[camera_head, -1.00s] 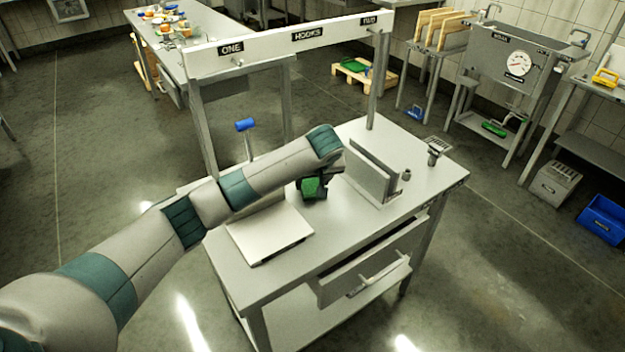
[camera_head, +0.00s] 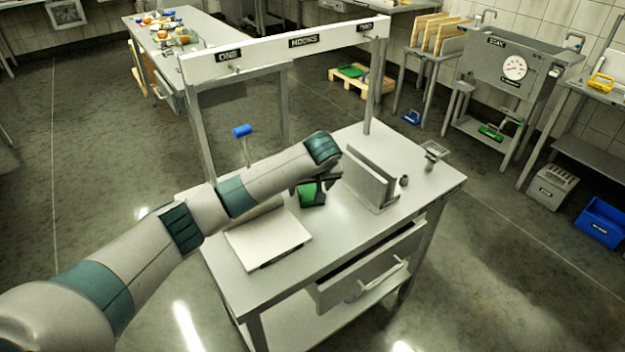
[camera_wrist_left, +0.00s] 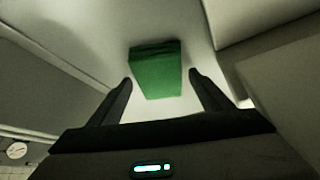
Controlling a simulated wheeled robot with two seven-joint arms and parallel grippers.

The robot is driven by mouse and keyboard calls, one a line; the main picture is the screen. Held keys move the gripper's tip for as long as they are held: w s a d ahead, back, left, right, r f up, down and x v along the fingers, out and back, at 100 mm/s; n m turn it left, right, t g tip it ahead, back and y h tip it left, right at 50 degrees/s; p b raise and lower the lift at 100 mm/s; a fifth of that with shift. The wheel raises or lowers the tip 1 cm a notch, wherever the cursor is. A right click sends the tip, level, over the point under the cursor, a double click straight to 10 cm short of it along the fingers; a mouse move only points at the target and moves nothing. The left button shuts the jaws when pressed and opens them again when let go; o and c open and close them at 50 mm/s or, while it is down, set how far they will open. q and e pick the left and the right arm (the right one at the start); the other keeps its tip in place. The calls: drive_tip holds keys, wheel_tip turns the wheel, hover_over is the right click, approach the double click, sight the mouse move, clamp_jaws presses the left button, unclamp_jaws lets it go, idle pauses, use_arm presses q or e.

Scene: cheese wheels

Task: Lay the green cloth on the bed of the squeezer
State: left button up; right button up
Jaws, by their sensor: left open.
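The green cloth (camera_head: 311,196) looks like a small folded block. It lies on the steel table between a pale flat plate and an upright metal stand. My left gripper (camera_head: 326,181) is just above and beside it. In the left wrist view the green cloth (camera_wrist_left: 157,72) appears between and beyond the two open fingers (camera_wrist_left: 160,88), with gaps on both sides. The pale plate (camera_head: 268,240), with a blue-handled lever (camera_head: 242,131) behind it, may be the squeezer's bed; my arm hides part of it. The plate's visible top is bare. My right gripper is out of view.
The upright metal stand (camera_head: 371,178) is close to the right of my gripper. A hook rail (camera_head: 290,45) on posts spans the table's back. A drawer (camera_head: 370,265) stands partly open at the front. The table's (camera_head: 425,180) right part has some bare room.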

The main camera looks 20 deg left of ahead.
use_arm(q)
drive_tip(key=b+v, duration=0.1)
drive_tip(key=v, duration=1.1)
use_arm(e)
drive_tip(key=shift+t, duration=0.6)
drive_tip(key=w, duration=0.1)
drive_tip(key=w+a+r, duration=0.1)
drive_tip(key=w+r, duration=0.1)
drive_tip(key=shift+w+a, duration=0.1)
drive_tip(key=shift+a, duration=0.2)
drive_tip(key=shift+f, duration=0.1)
use_arm(q)
drive_tip(key=shift+o, duration=0.6)
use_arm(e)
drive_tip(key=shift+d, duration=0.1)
